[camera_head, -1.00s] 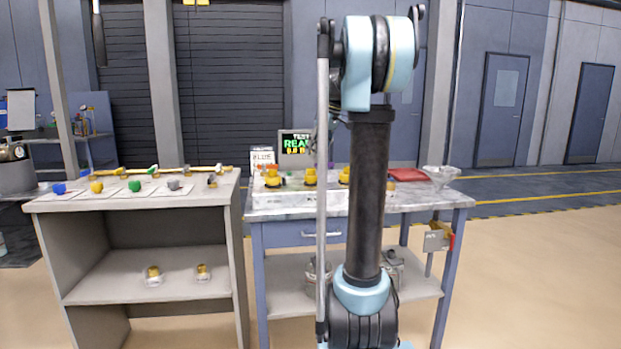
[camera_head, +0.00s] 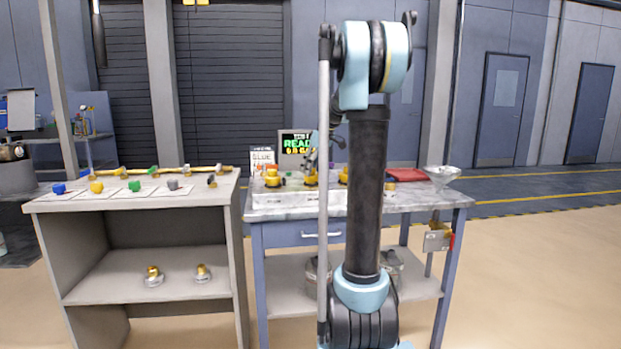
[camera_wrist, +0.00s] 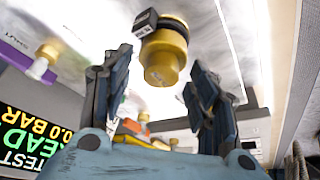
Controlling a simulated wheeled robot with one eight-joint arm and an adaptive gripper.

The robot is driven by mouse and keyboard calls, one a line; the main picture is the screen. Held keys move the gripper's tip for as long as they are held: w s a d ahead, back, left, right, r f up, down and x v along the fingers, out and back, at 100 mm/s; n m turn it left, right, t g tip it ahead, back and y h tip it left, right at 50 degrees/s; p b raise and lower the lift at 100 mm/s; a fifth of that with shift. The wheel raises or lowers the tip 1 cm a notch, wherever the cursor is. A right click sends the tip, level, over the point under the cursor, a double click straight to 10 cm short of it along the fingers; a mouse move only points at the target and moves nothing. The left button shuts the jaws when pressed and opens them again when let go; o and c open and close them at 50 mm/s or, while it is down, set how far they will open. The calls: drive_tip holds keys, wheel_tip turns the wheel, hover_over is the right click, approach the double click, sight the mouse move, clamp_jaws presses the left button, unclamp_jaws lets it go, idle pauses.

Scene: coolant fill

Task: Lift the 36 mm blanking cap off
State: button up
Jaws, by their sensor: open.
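A yellow, stepped round cap (camera_wrist: 163,58) shows in the wrist view between the two fingers of my gripper (camera_wrist: 158,78). The fingers are open, with a gap on both sides of the cap. A small black tag (camera_wrist: 145,22) sits beside the cap; I cannot read a size on it. In the head view several yellow caps stand on the workbench, one at the left (camera_head: 272,178) and one in the middle (camera_head: 310,178). Dark gripper parts show just above the middle one; my arm hides the rest. Which one is the 36 mm cap is not legible.
A test screen (camera_head: 296,142) stands at the back of the workbench (camera_head: 420,198). A clear funnel (camera_head: 441,176) and a red cloth (camera_head: 407,175) lie to the right. A shelf unit (camera_head: 130,205) with coloured fittings stands at the left. Another yellow fitting (camera_wrist: 45,58) shows in the wrist view.

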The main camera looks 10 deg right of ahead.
drive_tip(key=c, duration=1.1)
drive_tip(key=shift+r, duration=0.1)
